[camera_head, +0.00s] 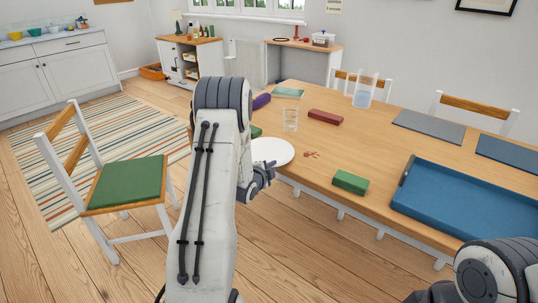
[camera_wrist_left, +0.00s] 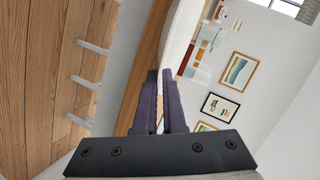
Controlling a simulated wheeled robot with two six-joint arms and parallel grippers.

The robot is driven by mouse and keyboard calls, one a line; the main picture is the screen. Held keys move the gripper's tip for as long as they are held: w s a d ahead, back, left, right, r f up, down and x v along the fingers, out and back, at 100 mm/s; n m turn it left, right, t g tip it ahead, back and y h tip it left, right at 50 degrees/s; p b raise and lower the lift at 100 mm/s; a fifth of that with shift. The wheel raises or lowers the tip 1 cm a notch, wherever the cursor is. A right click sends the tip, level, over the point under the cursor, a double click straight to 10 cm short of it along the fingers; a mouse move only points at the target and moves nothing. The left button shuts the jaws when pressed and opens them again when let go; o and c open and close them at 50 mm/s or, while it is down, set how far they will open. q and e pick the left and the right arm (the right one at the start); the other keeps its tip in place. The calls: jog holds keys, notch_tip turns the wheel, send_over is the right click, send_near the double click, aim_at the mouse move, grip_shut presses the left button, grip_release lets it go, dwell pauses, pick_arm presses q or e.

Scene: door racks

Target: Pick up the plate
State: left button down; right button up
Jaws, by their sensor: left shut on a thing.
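The white round plate (camera_head: 272,150) is at the near left edge of the wooden table, partly hidden by my left arm. My left gripper (camera_head: 266,172) is at the plate's near rim and shut on it. In the left wrist view, the purple fingers of my left gripper (camera_wrist_left: 159,98) are close together, with the pale plate (camera_wrist_left: 181,35) running out from between them. I cannot tell whether the plate rests on the table or is just above it. My right gripper is out of view; only part of my right arm shows at the bottom right.
The table (camera_head: 320,170) also holds a clear glass (camera_head: 290,120), a dark red box (camera_head: 325,117), a green box (camera_head: 350,182), a clear pitcher (camera_head: 364,92) and a blue tray (camera_head: 465,195). A chair with a green seat (camera_head: 128,182) stands left of my left arm.

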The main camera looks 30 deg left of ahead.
pick_arm(q)
jog(key=shift+r, duration=0.25)
dwell(0.6)
notch_tip(320, 180, up, 4)
jog(key=shift+r, duration=0.25)
jog(key=s+d+r, duration=0.4)
jog(key=d+r, duration=0.2)
jog(key=d, duration=0.4)
jog(key=s+d+f+m+h, duration=0.1)
jog(key=d+f, duration=0.2)
jog(key=d, duration=0.4)
jog(key=d+f+m+h, duration=0.1)
jog(key=d+f+h, duration=0.15)
jog(key=d, duration=0.35)
notch_tip(320, 180, up, 14)
jog(key=p, duration=1.4)
jog(key=shift+a+y+p, duration=0.25)
jog(key=shift+y+p, duration=0.1)
jog(key=shift+y, duration=0.1)
jog(key=shift+s+d+f, duration=0.1)
